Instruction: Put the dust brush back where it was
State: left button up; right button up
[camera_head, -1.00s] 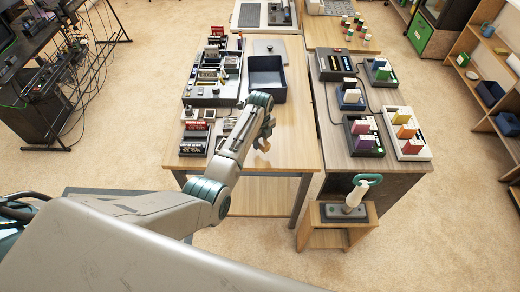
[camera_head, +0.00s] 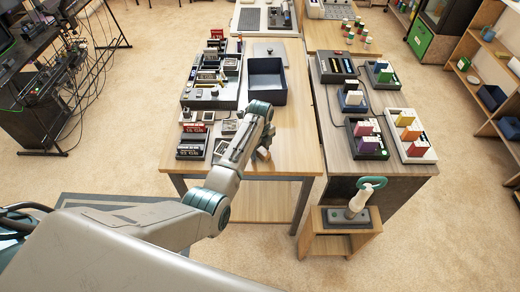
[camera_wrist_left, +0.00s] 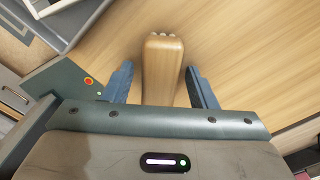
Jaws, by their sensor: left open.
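My left gripper (camera_wrist_left: 161,85) is open, with one finger on each side of the handle and visible gaps on both sides. In the head view the left gripper (camera_head: 258,151) is over the table's front part, largely hidden by my arm. My right gripper is not in view.
A dark blue open bin (camera_head: 267,80) stands behind the gripper. A grey organizer (camera_head: 213,98) and small boxes (camera_head: 192,144) line the table's left side. A second table (camera_head: 350,168) with several coloured block sets is at right, and a small wooden stand (camera_head: 340,242) stands before it.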

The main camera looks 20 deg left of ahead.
aim_at(260, 149)
pick_arm(q)
jog(key=shift+r, duration=0.25)
notch_tip(260, 149, up, 12)
jog(key=b, duration=0.1)
jog(key=shift+f, duration=0.1)
